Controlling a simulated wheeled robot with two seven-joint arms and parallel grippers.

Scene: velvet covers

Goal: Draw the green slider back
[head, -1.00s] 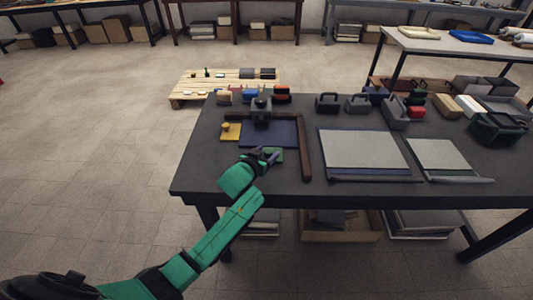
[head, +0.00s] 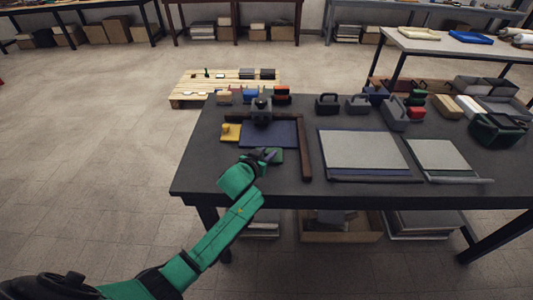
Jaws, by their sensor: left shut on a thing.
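The green slider (head: 276,157) is a small flat green piece at the front edge of a dark blue panel (head: 285,132) on the black table. My left gripper (head: 268,154) is over the slider's left part and shut on it; the fingers hide part of the slider and the exact grip. A yellow slider (head: 231,132) with a knob lies at the panel's left side. My right gripper is not in view.
A dark wooden frame bar (head: 305,150) stands right of the slider, and a grey block with a dark knob (head: 261,110) stands behind the panel. Pale boards (head: 362,150) lie further right. The table's front-left corner is clear.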

